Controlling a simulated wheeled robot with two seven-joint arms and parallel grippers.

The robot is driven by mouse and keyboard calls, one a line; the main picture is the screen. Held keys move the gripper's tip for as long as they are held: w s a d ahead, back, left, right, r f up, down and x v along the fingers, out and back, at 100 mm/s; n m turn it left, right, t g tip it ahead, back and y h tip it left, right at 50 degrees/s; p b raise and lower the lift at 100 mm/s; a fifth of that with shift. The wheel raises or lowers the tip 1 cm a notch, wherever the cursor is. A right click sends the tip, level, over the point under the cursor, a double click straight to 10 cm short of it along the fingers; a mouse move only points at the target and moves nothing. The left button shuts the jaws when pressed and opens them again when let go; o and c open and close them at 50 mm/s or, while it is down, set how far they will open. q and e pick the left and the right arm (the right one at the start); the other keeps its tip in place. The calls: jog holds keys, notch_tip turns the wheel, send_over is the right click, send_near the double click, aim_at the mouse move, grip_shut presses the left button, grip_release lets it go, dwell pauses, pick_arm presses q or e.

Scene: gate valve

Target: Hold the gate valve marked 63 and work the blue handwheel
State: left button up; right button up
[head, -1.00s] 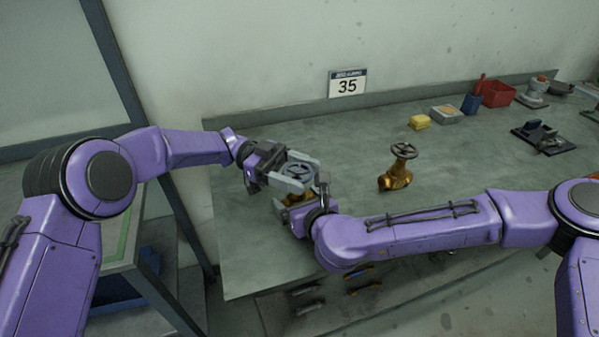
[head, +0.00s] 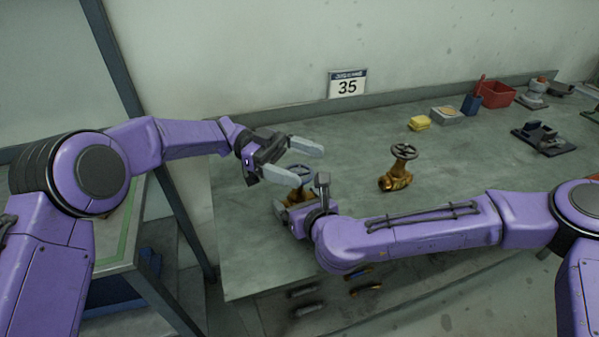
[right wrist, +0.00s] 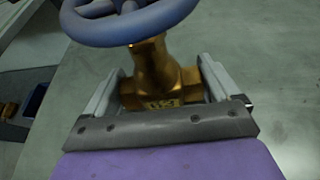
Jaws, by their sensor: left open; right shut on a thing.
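The brass gate valve (right wrist: 153,72) with the blue handwheel (right wrist: 130,22) stands upright in the right wrist view, with a marking on its body that looks like 63. My right gripper (right wrist: 160,95) is shut on its body, one finger on each side. In the head view the handwheel (head: 302,171) shows dark blue, and my right gripper and arm hide most of the valve body. My left gripper (head: 300,160) is open and empty, its fingers apart just above and behind the handwheel; I cannot tell whether they touch it.
A second brass valve (head: 397,175) with a dark handwheel stands to the right on the workbench (head: 250,240). The bench's middle is mostly clear.

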aim_at(299, 172)
pick_arm(q)
notch_tip(299, 172, up, 7)
jog(key=shift+f, duration=0.1)
pick_arm(e)
jog(key=o, duration=1.2)
